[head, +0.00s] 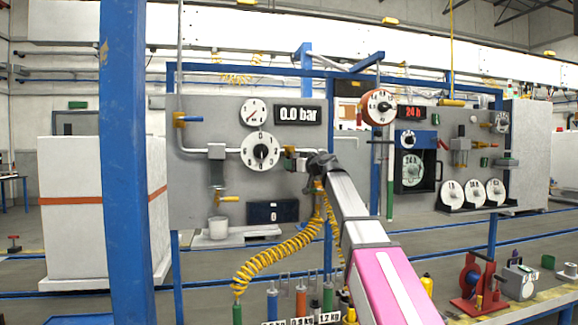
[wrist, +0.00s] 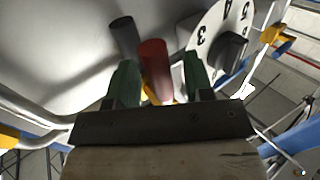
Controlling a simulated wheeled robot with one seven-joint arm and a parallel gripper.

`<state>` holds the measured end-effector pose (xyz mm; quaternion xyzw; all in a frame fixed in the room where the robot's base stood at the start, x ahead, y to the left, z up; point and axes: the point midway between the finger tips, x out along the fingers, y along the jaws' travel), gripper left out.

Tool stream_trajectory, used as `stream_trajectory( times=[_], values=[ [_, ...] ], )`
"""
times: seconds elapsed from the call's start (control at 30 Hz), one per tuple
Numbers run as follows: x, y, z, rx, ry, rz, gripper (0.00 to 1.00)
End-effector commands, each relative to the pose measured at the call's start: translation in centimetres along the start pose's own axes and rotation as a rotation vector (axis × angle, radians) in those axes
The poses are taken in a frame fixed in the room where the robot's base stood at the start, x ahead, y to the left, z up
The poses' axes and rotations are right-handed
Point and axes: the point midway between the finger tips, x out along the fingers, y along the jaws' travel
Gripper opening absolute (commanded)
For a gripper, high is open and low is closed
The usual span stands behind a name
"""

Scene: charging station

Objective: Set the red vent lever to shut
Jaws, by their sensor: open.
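The red vent lever (wrist: 154,60) shows in the wrist view as a short red cylinder with a bit of yellow at its near end. My gripper (wrist: 160,80) is open, with one green finger on each side of the lever. The lever stands between the fingers; I cannot tell whether either finger touches it. In the head view my gripper (head: 293,156) is at the grey panel, just right of the white numbered dial (head: 260,151). There the lever cannot be made out behind my gripper.
A dark grey cylinder (wrist: 124,36) is left of the lever in the wrist view. The numbered dial with its black knob (wrist: 231,52) is close on the right. In the head view a pressure display (head: 297,114) reads 0.0 bar. A coiled yellow hose (head: 275,262) hangs below.

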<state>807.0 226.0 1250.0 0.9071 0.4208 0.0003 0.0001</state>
Motion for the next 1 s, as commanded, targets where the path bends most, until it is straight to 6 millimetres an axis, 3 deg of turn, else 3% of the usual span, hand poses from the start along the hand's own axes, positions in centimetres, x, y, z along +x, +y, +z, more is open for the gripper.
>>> stream_trajectory(
  times=[0.2, 0.53, 0.67, 0.7, 1.0],
  values=[
    [1.9, 0.0, 0.0, 0.001, 0.0, -0.001, 0.47],
    [2.1, 0.0, 0.1, 0.001, 0.0, 0.0, 0.47],
    [2.1, 0.0, 0.1, 0.001, 0.0, 0.0, 0.05],
    [2.1, 0.0, 0.1, 0.001, 0.0, 0.0, 0.0],
    [2.0, 0.1, 0.0, -0.018, -0.012, -0.001, 0.0]
  ],
)
